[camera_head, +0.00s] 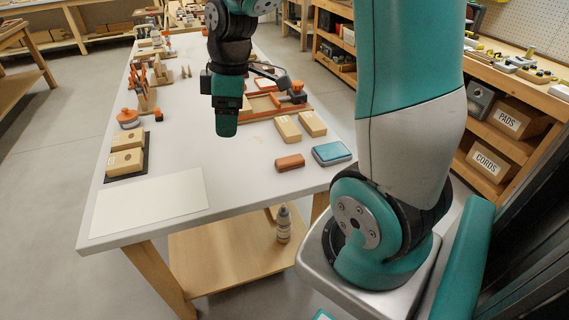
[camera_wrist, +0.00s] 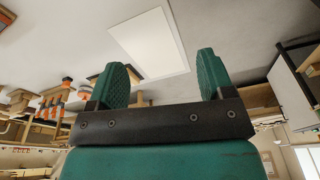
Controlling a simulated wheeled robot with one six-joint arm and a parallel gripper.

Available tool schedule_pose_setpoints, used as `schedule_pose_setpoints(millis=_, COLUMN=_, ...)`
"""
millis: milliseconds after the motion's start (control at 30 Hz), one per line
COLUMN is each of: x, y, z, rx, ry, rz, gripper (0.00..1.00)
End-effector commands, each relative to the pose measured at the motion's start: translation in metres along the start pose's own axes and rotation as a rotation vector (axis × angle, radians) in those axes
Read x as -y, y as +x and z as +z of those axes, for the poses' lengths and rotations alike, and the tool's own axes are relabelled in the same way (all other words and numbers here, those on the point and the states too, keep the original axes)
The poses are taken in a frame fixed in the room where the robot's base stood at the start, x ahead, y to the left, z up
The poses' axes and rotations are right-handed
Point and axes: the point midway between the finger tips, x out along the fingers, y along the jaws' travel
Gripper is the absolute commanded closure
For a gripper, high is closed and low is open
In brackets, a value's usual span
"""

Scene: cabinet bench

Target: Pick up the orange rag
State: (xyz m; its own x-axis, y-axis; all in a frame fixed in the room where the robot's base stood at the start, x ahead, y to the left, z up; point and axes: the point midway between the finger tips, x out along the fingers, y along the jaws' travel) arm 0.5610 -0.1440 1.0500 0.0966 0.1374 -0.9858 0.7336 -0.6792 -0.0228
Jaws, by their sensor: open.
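A small orange-brown item with rounded edges (camera_head: 290,162) lies flat near the right edge of the long grey-white table (camera_head: 230,185). It is the closest match to the orange rag, but I cannot tell whether it is cloth. My gripper (camera_head: 226,128) hangs above the table, to the left of this item and higher up, apart from it. In the wrist view my gripper (camera_wrist: 163,80) shows two green fingers spread wide with nothing between them. The orange-brown item is not recognisable in the wrist view.
A blue item (camera_head: 331,153) lies right beside the orange-brown one. Two tan blocks (camera_head: 288,129) (camera_head: 313,123) lie behind it. A white sheet (camera_head: 150,203) covers the near left corner. Tan blocks on a dark tray (camera_head: 126,163) sit on the left. A bottle (camera_head: 283,224) stands on the lower shelf.

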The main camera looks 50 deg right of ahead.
Motion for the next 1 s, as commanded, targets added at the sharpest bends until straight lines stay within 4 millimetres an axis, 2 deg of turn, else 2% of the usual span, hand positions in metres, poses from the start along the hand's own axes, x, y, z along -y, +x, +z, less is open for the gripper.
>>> schedule_pose_setpoints(millis=33, x=-0.037, y=0.009, z=0.029, rx=0.034, ry=-0.013, rz=0.011, gripper=0.26)
schedule_pose_setpoints(millis=100, x=-0.074, y=0.019, z=0.067, rx=0.077, ry=-0.065, rz=0.021, gripper=0.26)
schedule_pose_setpoints(millis=200, x=-0.109, y=0.030, z=0.115, rx=0.126, ry=-0.126, rz=0.019, gripper=0.26)
schedule_pose_setpoints(millis=333, x=-0.129, y=0.040, z=0.154, rx=0.162, ry=-0.177, rz=0.008, gripper=0.26)
schedule_pose_setpoints(millis=467, x=-0.133, y=0.056, z=0.165, rx=0.171, ry=-0.198, rz=0.001, gripper=0.26)
schedule_pose_setpoints(millis=800, x=-0.133, y=0.130, z=0.176, rx=0.170, ry=-0.199, rz=0.000, gripper=0.26)
schedule_pose_setpoints(millis=1000, x=-0.134, y=0.157, z=0.180, rx=0.169, ry=-0.199, rz=0.004, gripper=0.26)
